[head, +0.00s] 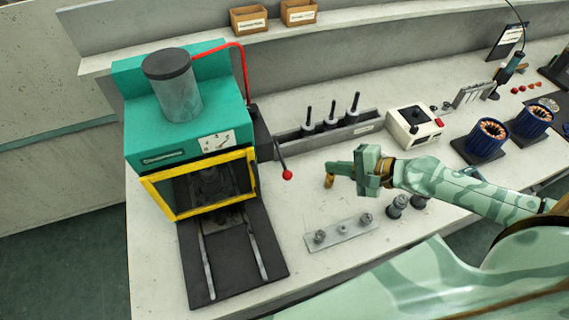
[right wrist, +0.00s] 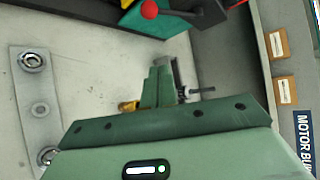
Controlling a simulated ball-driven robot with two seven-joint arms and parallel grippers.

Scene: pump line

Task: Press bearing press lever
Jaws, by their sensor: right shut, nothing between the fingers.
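The bearing press (head: 190,130) is a teal machine with a grey cylinder on top and a yellow-framed front opening, at the left of the bench in the head view. Its lever (head: 282,160) is a dark rod on the press's right side, hanging down to a red ball knob (head: 287,175). The knob also shows at the top of the right wrist view (right wrist: 150,9). My right gripper (head: 329,176) is shut and empty, to the right of the knob and apart from it. It shows in the right wrist view (right wrist: 158,88). My left gripper is out of view.
A metal strip with bearings (head: 341,233) lies in front of the gripper. A grey rack with black-handled tools (head: 325,130) stands behind it. A white control box (head: 414,126) and blue motor stators (head: 487,140) are to the right. Dark rails (head: 232,262) extend from the press.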

